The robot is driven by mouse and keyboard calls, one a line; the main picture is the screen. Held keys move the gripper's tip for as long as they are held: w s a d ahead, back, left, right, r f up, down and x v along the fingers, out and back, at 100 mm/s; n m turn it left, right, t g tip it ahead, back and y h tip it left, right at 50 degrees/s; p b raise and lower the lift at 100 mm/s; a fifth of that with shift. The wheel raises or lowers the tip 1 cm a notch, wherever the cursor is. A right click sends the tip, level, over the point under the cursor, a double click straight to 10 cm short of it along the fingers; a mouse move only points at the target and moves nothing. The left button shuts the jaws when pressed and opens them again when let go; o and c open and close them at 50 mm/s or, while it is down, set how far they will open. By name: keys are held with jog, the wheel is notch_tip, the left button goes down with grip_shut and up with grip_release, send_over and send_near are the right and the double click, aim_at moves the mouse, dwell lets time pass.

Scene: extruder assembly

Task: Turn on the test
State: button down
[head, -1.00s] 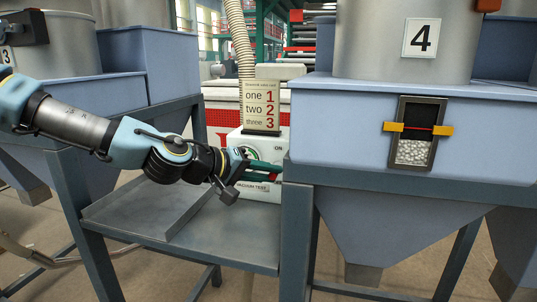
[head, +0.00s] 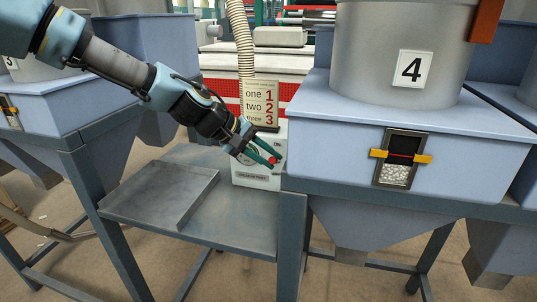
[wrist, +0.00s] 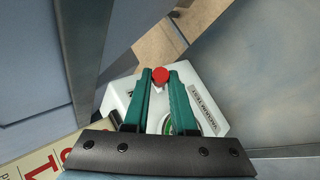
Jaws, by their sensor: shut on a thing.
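The white vacuum test box (head: 258,181) stands at the back of the grey metal shelf, with its "VACUUM TEST" label on the lower front. It also shows in the wrist view (wrist: 120,95), with its label to the right and part of a green-rimmed dial between my fingers. My gripper (head: 271,159) has green fingers and reaches across the box's front from the upper left. In the wrist view, my gripper (wrist: 161,80) is shut on a red knob (wrist: 160,75) at its fingertips. My gripper hides much of the front panel.
A sign (head: 261,103) reading one, two, three stands on top of the box. A ribbed hose (head: 241,40) rises behind it. The blue hopper marked 4 (head: 390,150) stands close on the right. The shelf (head: 235,225) has bare room in front of the box.

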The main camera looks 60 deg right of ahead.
jog(key=shift+w, duration=0.1)
jog(key=c, duration=0.7)
grip_release()
jog(key=shift+c, duration=0.2)
jog(key=b+v, duration=0.3)
jog(key=v, duration=0.7)
jog(key=shift+a+r, duration=0.15)
jog(key=shift+r, duration=0.2)
jog(key=shift+w, duration=0.1)
